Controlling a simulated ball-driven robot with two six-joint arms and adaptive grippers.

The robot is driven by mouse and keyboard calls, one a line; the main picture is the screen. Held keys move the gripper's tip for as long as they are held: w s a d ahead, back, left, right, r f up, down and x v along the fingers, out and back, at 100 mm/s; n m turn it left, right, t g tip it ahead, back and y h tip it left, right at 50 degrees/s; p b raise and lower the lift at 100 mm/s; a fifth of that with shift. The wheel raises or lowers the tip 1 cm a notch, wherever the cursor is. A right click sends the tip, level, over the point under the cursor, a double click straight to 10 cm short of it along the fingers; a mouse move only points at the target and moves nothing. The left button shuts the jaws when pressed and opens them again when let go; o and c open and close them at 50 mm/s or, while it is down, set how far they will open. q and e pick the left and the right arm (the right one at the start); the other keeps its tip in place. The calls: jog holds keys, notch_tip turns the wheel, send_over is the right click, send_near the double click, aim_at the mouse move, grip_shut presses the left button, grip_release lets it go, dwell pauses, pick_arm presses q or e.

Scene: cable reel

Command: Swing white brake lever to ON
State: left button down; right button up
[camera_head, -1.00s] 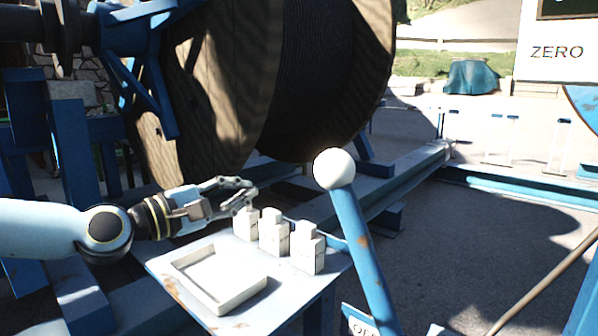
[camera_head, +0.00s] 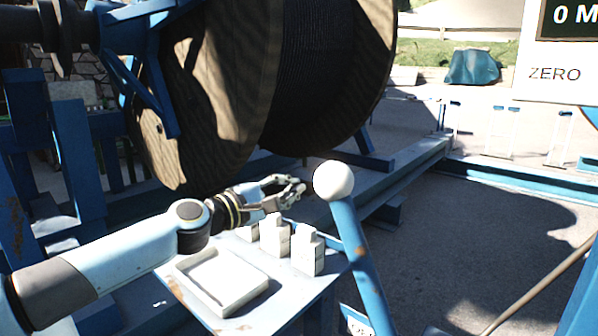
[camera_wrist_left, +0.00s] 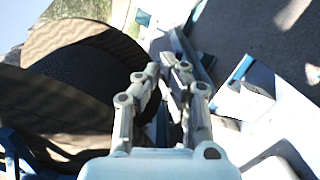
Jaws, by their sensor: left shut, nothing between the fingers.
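The brake lever is a blue bar with a white ball knob (camera_head: 333,180) at its top, standing in the middle of the head view and leaning slightly left. My left gripper (camera_head: 301,187) is just left of the knob, with a small gap between them in the picture. Its fingers are shut and empty. The wrist view also shows the left fingers (camera_wrist_left: 168,66) close together. I cannot make out the knob in the wrist view. The lever's foot is cut off by the lower edge, and a label there is only partly visible. My right gripper is not in view.
A large wooden cable reel (camera_head: 215,95) stands behind the gripper. A blue-grey table below the arm bears a white tray (camera_head: 181,271) and several white blocks (camera_head: 308,254). A brown rod (camera_head: 545,287) slants at the right. Open paved ground lies right of the lever.

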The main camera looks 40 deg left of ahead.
pick_arm(q)
jog(key=shift+d+r+p, duration=0.25)
jog(key=shift+d+p, duration=0.15)
jog(key=shift+d, duration=0.25)
jog(key=shift+d+r+p, duration=0.2)
jog(key=shift+d+p, duration=0.15)
jog(key=shift+d, duration=0.25)
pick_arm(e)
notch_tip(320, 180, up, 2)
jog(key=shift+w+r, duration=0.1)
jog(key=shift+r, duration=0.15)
pick_arm(q)
jog(key=shift+r, duration=0.1)
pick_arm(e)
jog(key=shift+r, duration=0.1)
